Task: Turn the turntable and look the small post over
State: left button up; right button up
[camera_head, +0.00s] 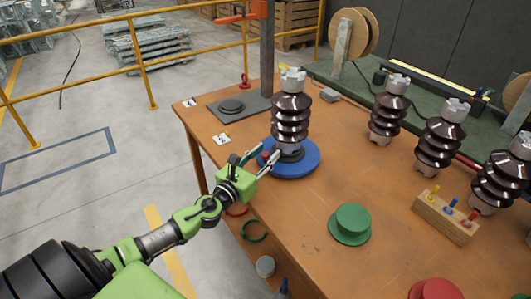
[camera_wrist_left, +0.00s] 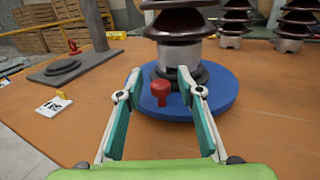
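The blue round turntable (camera_head: 305,165) lies on the orange table and also shows in the left wrist view (camera_wrist_left: 222,92). A ribbed dark brown post (camera_head: 291,118) with pale grey ends stands upright on it, on a dark ring. The wrist view shows only its lower part (camera_wrist_left: 180,25). A red knob (camera_wrist_left: 160,91) rises near the turntable's edge; it shows small in the head view (camera_head: 265,156). My left gripper (camera_head: 261,157) is open at that edge, its fingers spread to either side of the knob, without visible contact. My right gripper is out of view.
Three similar brown posts (camera_head: 388,108) stand along the right rear. A green round stand (camera_head: 350,224), a red one (camera_head: 435,290) and a wooden block with coloured pegs (camera_head: 443,217) are to the right. A grey plate with a column (camera_head: 240,107) stands behind left.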

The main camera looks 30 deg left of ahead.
pick_arm(q)
jog(key=shift+w, duration=0.2)
grip_shut()
jog(key=shift+d, duration=0.1)
